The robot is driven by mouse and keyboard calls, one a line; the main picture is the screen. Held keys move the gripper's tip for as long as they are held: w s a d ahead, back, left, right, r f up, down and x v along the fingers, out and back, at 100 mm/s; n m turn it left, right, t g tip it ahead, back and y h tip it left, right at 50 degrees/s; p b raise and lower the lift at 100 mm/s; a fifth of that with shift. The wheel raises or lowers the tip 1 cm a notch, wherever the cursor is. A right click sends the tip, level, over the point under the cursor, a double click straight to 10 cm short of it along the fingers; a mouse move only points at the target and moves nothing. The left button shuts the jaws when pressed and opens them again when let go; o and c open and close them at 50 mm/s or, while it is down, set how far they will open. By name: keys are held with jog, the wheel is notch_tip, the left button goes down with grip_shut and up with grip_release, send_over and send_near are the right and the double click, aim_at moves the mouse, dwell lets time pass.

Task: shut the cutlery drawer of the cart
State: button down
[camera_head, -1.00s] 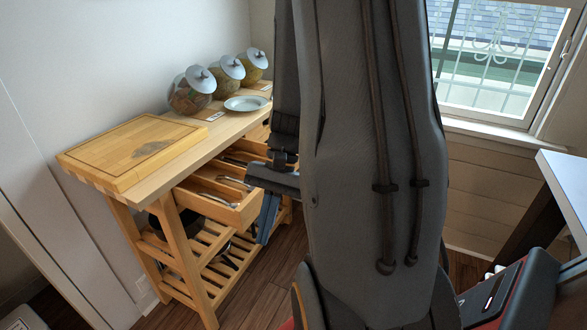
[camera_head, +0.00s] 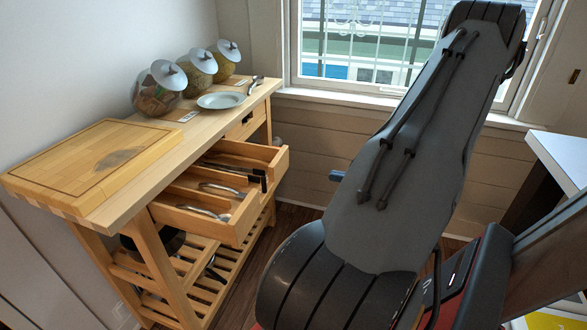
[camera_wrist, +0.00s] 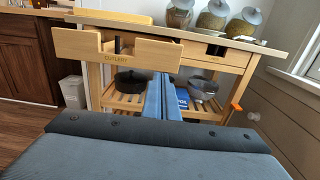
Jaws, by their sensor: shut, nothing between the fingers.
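The wooden cutlery drawer (camera_head: 240,221) of the cart stands pulled out, with cutlery lying in its compartments. In the wrist view its front (camera_wrist: 88,57) bears the word CUTLERY and has a notch in its upper edge. My gripper (camera_wrist: 162,80) shows there as two blue fingers pressed together, empty. They appear just below the right part of the drawer front; I cannot tell how far in front of it they are. In the head view my arm hides most of the gripper; only a small blue piece (camera_head: 337,176) shows, to the right of the drawer and apart from it.
The cart top holds a cutting board (camera_head: 95,160), several lidded jars (camera_head: 158,92) and a plate (camera_head: 221,100). A second, shut drawer (camera_wrist: 222,62) is right of the cutlery drawer. Pots (camera_wrist: 130,82) stand on the slatted shelf below. A white-topped table (camera_head: 562,158) is at the right.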

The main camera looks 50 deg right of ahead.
aim_at(283, 166)
jog(key=p+x, duration=0.3)
jog(key=x, duration=1)
jog(key=shift+w, duration=0.45)
jog(key=shift+w, duration=0.1)
